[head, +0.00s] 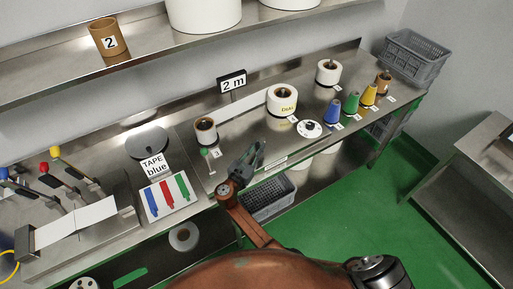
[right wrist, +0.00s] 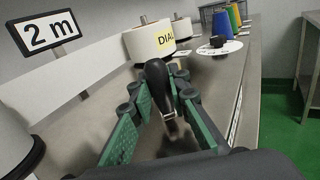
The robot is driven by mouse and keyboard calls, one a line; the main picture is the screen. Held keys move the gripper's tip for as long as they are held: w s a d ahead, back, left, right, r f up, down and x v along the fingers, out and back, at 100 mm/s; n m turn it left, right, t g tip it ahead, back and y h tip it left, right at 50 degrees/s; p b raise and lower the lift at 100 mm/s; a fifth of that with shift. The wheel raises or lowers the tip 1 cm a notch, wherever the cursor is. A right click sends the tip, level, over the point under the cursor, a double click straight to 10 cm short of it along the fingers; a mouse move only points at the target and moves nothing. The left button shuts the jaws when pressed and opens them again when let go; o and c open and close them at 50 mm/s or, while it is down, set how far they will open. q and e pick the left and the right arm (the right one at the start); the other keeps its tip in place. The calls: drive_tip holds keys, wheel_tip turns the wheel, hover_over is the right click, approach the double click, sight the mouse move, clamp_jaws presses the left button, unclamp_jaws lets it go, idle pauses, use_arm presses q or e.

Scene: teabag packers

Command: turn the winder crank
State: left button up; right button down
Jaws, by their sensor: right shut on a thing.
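My right gripper (head: 252,158) is at the front edge of the bench, in front of the white roll marked DIAL or similar. In the right wrist view my gripper's green-padded fingers (right wrist: 158,100) are shut around a black rounded handle (right wrist: 157,80), which looks like the crank's grip. A pale metal part shows below the handle. The rest of the crank is hidden by the fingers and cannot be made out in the head view. My left gripper is not in view.
A "2 m" sign (head: 232,82) stands behind. A white roll (head: 282,99), a white dial disc (head: 309,129) and coloured cones (head: 351,103) lie to the right. A roll (head: 205,131) and a green-topped lever (head: 205,154) are left. A grey crate (head: 270,197) sits below.

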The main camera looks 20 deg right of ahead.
drive_tip(key=c, duration=1.8)
unclamp_jaws()
wheel_tip(320, 180, up, 10)
drive_tip(key=shift+r, duration=0.1)
drive_tip(key=shift+c, duration=0.5)
